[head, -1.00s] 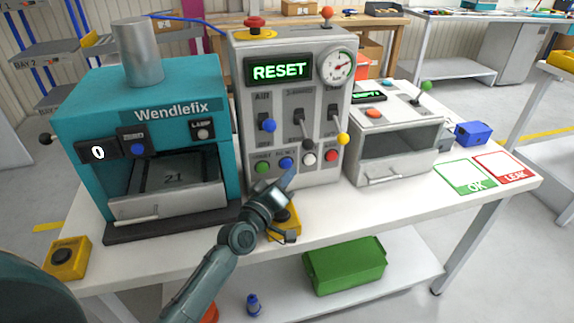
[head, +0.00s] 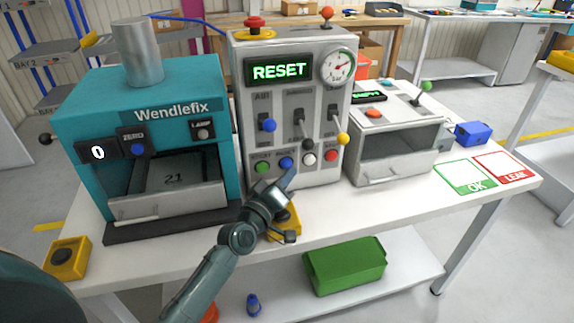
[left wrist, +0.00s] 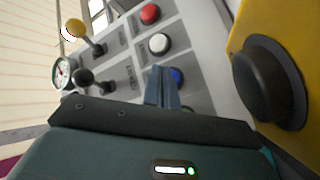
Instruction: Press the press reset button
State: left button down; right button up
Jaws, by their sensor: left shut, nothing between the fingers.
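The grey press control panel (head: 285,80) stands on the white bench with a lit green "RESET" display (head: 279,69). Its bottom row has a green button (head: 263,167), a blue button (head: 286,163) under a small label that seems to read reset, a white button (head: 309,159) and a red button (head: 331,156). My left gripper (head: 291,174) is shut and empty, its tips just below and in front of the blue button. In the left wrist view the shut fingers (left wrist: 161,78) partly cover the blue button (left wrist: 178,76); contact cannot be told. My right gripper is out of view.
The teal Wendlefix press (head: 150,90) stands left of the panel, a grey drawer unit (head: 400,150) right. A yellow box with a black button (head: 291,217) sits close below my left gripper. Red-topped stop button (head: 255,24) is on the panel. Bare bench lies at front right.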

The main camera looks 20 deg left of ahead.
pick_arm(q)
jog(key=shift+w+a, duration=0.1)
jog(key=shift+w, duration=0.1)
jog(key=shift+w+a, duration=0.15)
jog(key=shift+w, duration=0.05)
jog(key=shift+w+a+b, duration=0.25)
jog(key=shift+w+b, duration=0.1)
dwell(0.9)
dwell(0.4)
jog(key=shift+s+d+r+p, duration=0.1)
jog(key=shift+s+d+p, duration=0.25)
jog(key=shift+s+p, duration=0.15)
jog(key=shift+s+d, duration=0.1)
jog(key=shift+s, duration=0.15)
